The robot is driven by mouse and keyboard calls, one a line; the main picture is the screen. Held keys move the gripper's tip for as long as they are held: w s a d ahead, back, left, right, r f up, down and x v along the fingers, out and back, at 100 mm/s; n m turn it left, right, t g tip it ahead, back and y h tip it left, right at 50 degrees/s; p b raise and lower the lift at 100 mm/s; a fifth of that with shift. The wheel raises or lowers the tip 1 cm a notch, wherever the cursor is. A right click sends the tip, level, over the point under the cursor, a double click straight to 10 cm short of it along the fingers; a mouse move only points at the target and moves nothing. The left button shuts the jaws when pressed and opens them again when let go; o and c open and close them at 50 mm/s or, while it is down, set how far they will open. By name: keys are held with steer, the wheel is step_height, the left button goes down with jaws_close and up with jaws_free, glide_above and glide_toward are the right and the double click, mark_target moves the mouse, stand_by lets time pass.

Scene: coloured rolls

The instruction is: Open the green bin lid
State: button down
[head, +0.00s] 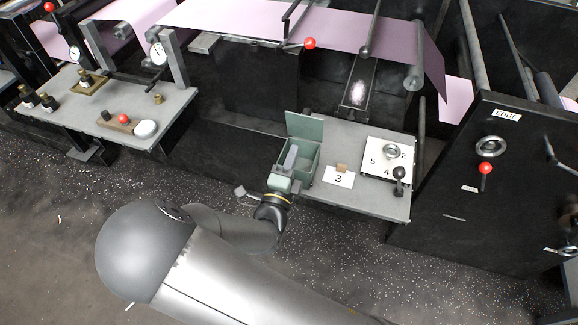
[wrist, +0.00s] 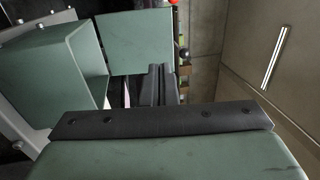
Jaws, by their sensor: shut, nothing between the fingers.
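The green bin (head: 311,163) stands on the left end of the grey table. Its flat green lid (head: 304,127) stands raised at the back edge, and the bin's inside shows. In the wrist view the bin (wrist: 40,90) is at the left and the raised lid (wrist: 135,42) is at top centre. My gripper (head: 292,150) is shut and empty, at the left side of the bin opening in the head view; whether it touches the bin is unclear. Its dark fingers (wrist: 160,75) show in the wrist view, with the lid behind them.
Right of the bin are a small brown block (head: 342,168), a white card marked 3 (head: 338,179) and a numbered white board (head: 372,160) with a round handle and a black knob. A black machine panel (head: 460,220) stands at the right. A second grey table (head: 60,118) is at the left.

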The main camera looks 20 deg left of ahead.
mark_target(305, 121)
steer(key=x, duration=0.8)
steer(key=shift+s+p, duration=0.1)
steer(key=shift+p, duration=0.2)
